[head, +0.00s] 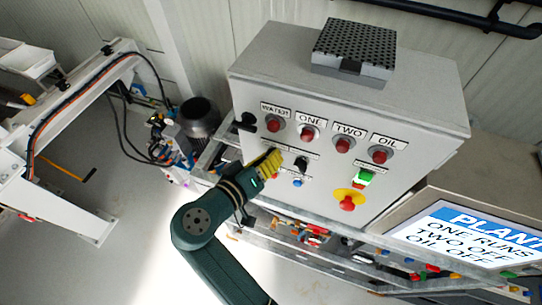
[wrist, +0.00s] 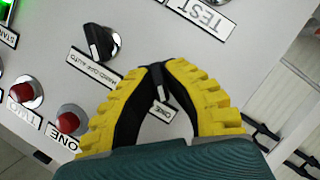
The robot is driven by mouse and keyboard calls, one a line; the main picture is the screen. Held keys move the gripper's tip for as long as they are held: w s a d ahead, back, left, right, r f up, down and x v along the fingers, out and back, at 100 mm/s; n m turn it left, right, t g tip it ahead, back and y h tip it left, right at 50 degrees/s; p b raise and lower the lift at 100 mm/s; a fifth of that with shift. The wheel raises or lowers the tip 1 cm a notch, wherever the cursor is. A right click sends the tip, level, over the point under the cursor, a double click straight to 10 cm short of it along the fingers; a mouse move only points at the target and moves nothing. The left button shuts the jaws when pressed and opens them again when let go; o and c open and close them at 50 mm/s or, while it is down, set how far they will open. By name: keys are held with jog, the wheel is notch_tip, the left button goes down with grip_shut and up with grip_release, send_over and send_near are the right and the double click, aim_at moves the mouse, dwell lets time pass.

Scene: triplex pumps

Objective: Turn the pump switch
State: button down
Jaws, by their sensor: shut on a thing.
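My gripper (head: 277,155) reaches up to the front of the grey control box in the head view. In the wrist view its yellow ribbed fingers (wrist: 158,70) are closed on a small black switch knob (wrist: 158,78), mostly hidden between the black finger pads. A label reading ONE (wrist: 161,111) shows between the fingers.
A grey block with a dark perforated top (head: 354,45) sits above. A screen (head: 470,238) reads ONE RUNS, TWO OFF, OIL OFF.

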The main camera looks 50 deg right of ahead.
jog(key=c, duration=1.1)
grip_release()
jog(key=shift+d+f, duration=0.1)
jog(key=shift+c, duration=0.2)
jog(key=v, duration=1.2)
